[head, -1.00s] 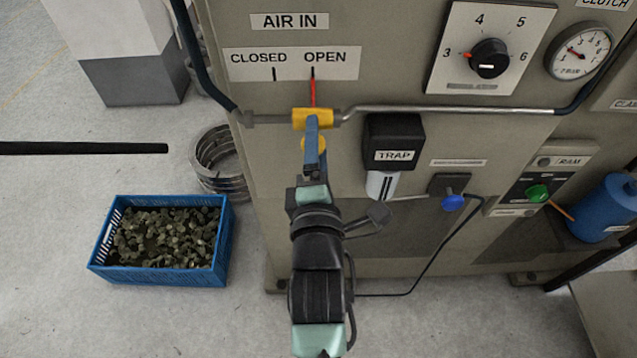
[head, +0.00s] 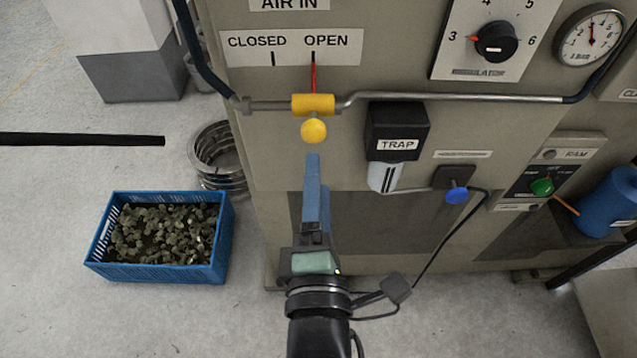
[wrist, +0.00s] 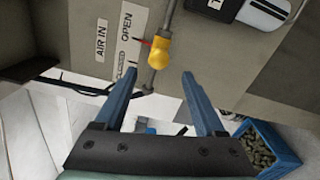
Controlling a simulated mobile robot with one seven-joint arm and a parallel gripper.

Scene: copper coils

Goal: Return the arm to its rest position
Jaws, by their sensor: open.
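My gripper (head: 313,158) has blue fingers and is below the yellow air valve (head: 313,104) on the machine panel, apart from it. In the wrist view my gripper (wrist: 160,82) is open, with nothing between its two fingers. The valve also shows in the wrist view (wrist: 159,52), beyond the fingertips. Its red pointer stands upright under the word OPEN on the label (head: 290,47). A round yellow knob (head: 314,130) hangs under the valve body. My arm reaches up from the bottom middle of the head view.
A pressure gauge (head: 590,38), regulator dial (head: 495,42), black trap (head: 396,130) and blue knob (head: 456,192) are on the panel to the right. A blue crate (head: 100,262) of metal pieces and stacked coils (head: 216,155) stand on the floor at left. A blue cylinder (head: 612,205) is far right.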

